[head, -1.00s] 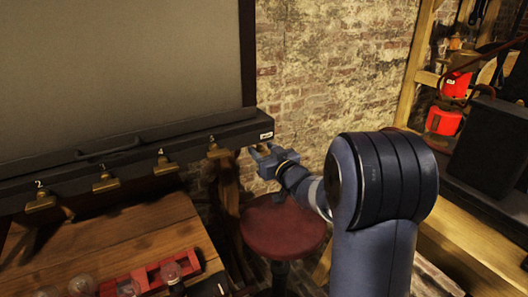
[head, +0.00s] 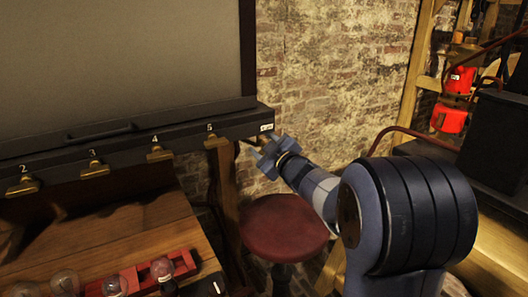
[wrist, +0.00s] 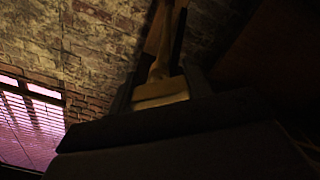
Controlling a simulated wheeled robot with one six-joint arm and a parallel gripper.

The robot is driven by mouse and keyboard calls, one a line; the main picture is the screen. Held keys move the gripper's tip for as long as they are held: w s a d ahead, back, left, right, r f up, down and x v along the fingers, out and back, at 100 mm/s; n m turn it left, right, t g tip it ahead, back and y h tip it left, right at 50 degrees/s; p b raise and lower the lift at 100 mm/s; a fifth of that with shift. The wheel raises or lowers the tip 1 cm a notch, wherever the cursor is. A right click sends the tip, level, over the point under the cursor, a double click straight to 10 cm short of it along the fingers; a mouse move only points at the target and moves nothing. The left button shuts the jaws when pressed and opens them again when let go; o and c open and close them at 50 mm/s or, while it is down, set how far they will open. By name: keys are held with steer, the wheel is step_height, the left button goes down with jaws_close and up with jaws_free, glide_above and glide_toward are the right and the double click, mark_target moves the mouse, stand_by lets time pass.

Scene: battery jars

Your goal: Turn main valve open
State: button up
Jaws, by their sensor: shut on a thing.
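My gripper (head: 266,154) is at the right end of the dark rail, just past its small white label, in the head view. It is shut on a small brass piece, which seems to be the main valve's handle; the jaws hide most of it there. In the wrist view a pale brass piece (wrist: 160,92) stands upright just beyond the dark gripper body. The valve's body and exact angle cannot be made out.
The dark rail (head: 120,150) carries several numbered brass clips. Below it are a wooden bench (head: 140,232) and a red rack (head: 155,272) with glass bulbs. A red stool (head: 284,226) stands under my arm. A brick wall (head: 325,75) is behind.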

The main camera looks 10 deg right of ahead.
steer(key=shift+n+b, duration=0.3)
steer(key=shift+n, duration=0.4)
steer(key=shift+c, duration=0.2)
steer(key=shift+o, duration=0.2)
steer(key=o, duration=1)
steer(key=shift+c, duration=0.2)
steer(key=shift+s, duration=0.1)
steer(key=v, duration=1)
steer(key=shift+s, duration=0.3)
steer(key=shift+d, duration=0.1)
